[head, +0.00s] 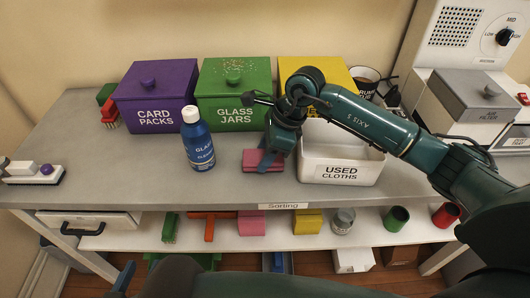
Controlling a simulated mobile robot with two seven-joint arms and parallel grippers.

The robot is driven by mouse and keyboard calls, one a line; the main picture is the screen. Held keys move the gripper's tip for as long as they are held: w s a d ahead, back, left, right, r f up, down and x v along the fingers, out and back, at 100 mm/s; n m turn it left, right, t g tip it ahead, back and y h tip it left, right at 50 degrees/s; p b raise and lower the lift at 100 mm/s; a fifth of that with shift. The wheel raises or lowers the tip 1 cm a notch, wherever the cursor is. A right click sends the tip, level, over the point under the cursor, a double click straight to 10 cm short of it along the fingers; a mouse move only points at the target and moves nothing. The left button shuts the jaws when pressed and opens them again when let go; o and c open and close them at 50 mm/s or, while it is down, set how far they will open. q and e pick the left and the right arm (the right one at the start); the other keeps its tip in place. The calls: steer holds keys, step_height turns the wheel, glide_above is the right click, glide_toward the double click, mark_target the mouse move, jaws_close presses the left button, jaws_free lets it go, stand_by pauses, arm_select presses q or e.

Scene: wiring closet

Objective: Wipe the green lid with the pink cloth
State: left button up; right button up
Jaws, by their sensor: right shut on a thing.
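The green lid (215,78) is on the green box labelled GLASS JARS at the back of the table, with a round green knob. Light and reddish specks are scattered on its top around the knob. The folded pink cloth (256,166) is in front of the green box. My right gripper (268,150) is shut on the cloth from above; I cannot tell whether the cloth still touches the table. What seems to be my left gripper (124,278) is low at the bottom left, in front of the table, its jaws unclear.
A blue cleaner bottle (198,146) stands left of the cloth. A white USED CLOTHS bin (341,173) is close on the right. Purple (157,94) and yellow (340,75) boxes flank the green one. The table's left front is mostly clear.

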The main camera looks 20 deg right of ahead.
steer(key=shift+r+p, duration=1.85)
steer(key=shift+r, duration=1.7)
